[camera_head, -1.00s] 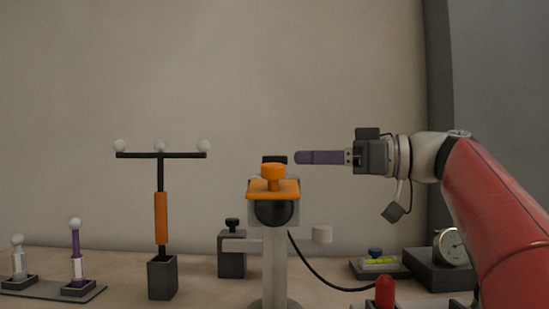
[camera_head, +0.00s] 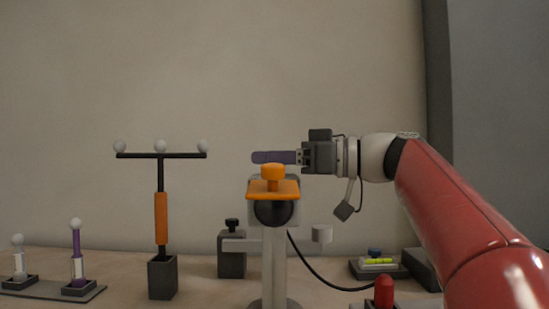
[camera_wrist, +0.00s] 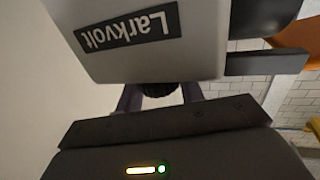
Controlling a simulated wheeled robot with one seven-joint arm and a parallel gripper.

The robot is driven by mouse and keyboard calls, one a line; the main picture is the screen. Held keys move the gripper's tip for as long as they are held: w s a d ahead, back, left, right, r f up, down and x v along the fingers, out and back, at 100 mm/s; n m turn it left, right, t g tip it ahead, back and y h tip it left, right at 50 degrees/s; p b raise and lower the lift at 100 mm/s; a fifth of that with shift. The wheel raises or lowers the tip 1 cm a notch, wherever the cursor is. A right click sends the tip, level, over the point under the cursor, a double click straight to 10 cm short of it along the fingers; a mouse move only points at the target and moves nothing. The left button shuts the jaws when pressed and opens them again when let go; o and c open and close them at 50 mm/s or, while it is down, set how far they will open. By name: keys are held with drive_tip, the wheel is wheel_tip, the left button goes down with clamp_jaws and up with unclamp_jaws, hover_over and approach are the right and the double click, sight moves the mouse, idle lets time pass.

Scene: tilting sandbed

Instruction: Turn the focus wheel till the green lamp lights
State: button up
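My gripper (camera_head: 270,157) reaches in from the right in the head view, its purple fingers level behind the orange knob of the instrument (camera_head: 274,235) on the post. In the wrist view the fingers (camera_wrist: 160,92) stand apart, with a dark rounded part (camera_wrist: 158,89), probably the focus wheel, partly seen between them under a grey housing (camera_wrist: 150,50) labelled Larkvolt. I see no clear grip on it. A pale lit bar and a green light (camera_wrist: 162,169) glow on the dark body at the bottom of the wrist view; I cannot tell if this is the task's lamp.
A post with an orange sleeve and a crossbar (camera_head: 162,155) stands left. A dark block (camera_head: 232,255), a level (camera_head: 378,262) and a red-topped part (camera_head: 384,292) are near the instrument. A black cable (camera_head: 320,280) runs right.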

drive_tip(key=c, duration=0.4)
drive_tip(key=shift+f, duration=0.1)
drive_tip(key=shift+t+b, duration=0.3)
drive_tip(key=shift+b, duration=0.1)
drive_tip(key=m+t+h+b, duration=0.1)
drive_tip(key=m+t+b, duration=0.1)
drive_tip(key=shift+s+f+t, duration=0.1)
drive_tip(key=shift+t, duration=0.2)
drive_tip(key=m+t+h+b, duration=0.1)
drive_tip(key=m+t+h, duration=0.1)
drive_tip(key=t, duration=0.1)
drive_tip(key=shift+b, duration=0.35)
drive_tip(key=shift+m+t+h, duration=1.4)
drive_tip(key=shift+m+h, duration=0.1)
drive_tip(key=shift+h, duration=0.1)
drive_tip(key=shift+r, duration=0.2)
